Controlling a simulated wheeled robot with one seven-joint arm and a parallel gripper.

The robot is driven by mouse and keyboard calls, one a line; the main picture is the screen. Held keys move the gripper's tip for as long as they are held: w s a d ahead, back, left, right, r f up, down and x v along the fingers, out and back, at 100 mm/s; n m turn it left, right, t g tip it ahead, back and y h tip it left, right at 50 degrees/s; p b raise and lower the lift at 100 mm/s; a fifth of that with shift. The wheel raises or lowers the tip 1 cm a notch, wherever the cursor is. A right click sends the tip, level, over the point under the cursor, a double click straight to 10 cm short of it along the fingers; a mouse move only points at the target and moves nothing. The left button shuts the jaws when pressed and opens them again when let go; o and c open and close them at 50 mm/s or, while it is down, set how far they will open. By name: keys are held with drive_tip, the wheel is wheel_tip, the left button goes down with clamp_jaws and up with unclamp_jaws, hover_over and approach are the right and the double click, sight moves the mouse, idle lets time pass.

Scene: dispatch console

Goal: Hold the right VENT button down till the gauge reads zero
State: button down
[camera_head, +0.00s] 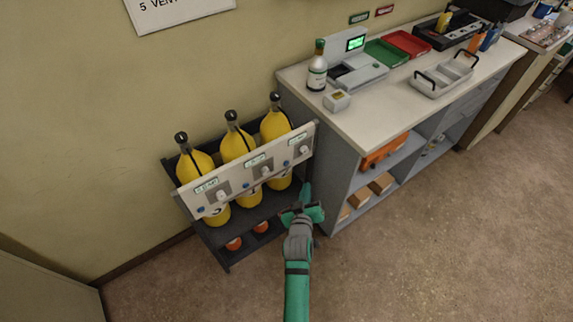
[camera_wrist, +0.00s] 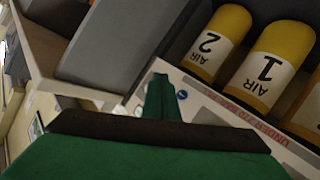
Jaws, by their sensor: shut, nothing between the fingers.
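A white panel (camera_head: 237,183) fronts a dark rack of several yellow cylinders. It carries three units, each with a small label, a pale knob-like part and a blue button. The rightmost blue button (camera_head: 285,164) looks like the right VENT button; its lettering is too small to read. In the wrist view, my green finger (camera_wrist: 160,95) is close to a blue button (camera_wrist: 182,95); contact cannot be told. Gauge readings are illegible.
Yellow cylinders (camera_head: 238,143) stand behind the panel, and orange items (camera_head: 234,243) lie on the rack's lower shelf. A grey counter (camera_head: 350,113) with a bottle (camera_head: 317,70) and trays stands close on the right. The floor in front is clear.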

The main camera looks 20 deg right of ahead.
sight(286, 164)
drive_tip(key=shift+w, duration=0.1)
drive_tip(key=w+a, duration=0.3)
drive_tip(key=w, duration=0.5)
drive_tip(key=shift+w, duration=0.25)
idle(0.9)
drive_tip(key=shift+s, duration=0.1)
drive_tip(key=shift+a, duration=0.1)
idle(0.3)
idle(0.5)
